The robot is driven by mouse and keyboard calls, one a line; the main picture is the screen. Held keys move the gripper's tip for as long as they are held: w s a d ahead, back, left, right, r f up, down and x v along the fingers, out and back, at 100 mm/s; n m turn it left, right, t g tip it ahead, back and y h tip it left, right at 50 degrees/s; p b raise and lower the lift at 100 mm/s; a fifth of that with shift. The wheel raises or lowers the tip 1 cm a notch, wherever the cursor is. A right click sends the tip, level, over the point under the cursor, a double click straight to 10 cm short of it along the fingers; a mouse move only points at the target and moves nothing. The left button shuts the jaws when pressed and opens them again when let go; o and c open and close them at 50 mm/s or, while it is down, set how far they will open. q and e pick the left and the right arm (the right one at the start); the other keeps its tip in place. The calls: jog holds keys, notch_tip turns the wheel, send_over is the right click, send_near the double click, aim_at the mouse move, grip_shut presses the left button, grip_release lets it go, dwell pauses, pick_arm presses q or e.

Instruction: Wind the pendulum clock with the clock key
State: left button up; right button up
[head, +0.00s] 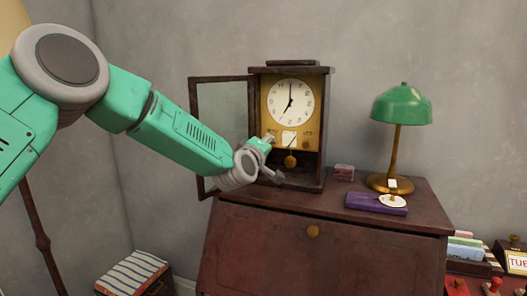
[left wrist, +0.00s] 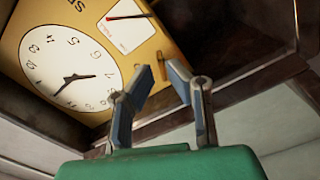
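The pendulum clock (head: 290,102) stands on the dark wooden desk, with a white dial, a gold front and a brass pendulum bob (head: 290,161). Its glass door (head: 222,120) stands open to the left. My left gripper (head: 270,140) is at the lower left of the gold front. In the left wrist view my left gripper (left wrist: 161,72) has its fingers apart, close to the clock's front (left wrist: 165,40). A small brass piece (left wrist: 163,66) shows between the fingertips; I cannot tell whether it is the clock key or part of the clock. My right gripper is out of view.
On the desk (head: 250,225), right of the clock, are a small pinkish box (head: 344,172), a purple box (head: 370,203) with a white tag, and a green lamp (head: 401,105). A striped box (head: 132,273) is at lower left. The desk's front left top is mostly clear.

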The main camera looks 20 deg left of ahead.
pick_arm(q)
jog(key=s, duration=1)
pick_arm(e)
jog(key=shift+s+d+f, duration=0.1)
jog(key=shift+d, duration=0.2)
pick_arm(q)
jog(key=s+d+f+m+g+h, duration=0.1)
jog(key=s+f+m+g, duration=0.3)
jog(key=s+f, duration=0.75)
jog(key=s+f+m+g, duration=0.3)
jog(key=s+f+g, duration=0.1)
jog(key=f, duration=1.4)
jog(key=s+a+f+m+g, duration=0.2)
jog(key=s+f, duration=0.3)
jog(key=s, duration=0.5)
jog(key=s+a+f+m+g+y, duration=0.1)
jog(key=s+f+g, duration=0.3)
jog(key=s, duration=0.6)
jog(key=s+a+f+m+g, duration=0.3)
jog(key=s+f, duration=0.3)
jog(key=s, duration=0.4)
jog(key=shift+s+a+y, duration=0.2)
jog(key=shift+a+y, duration=0.1)
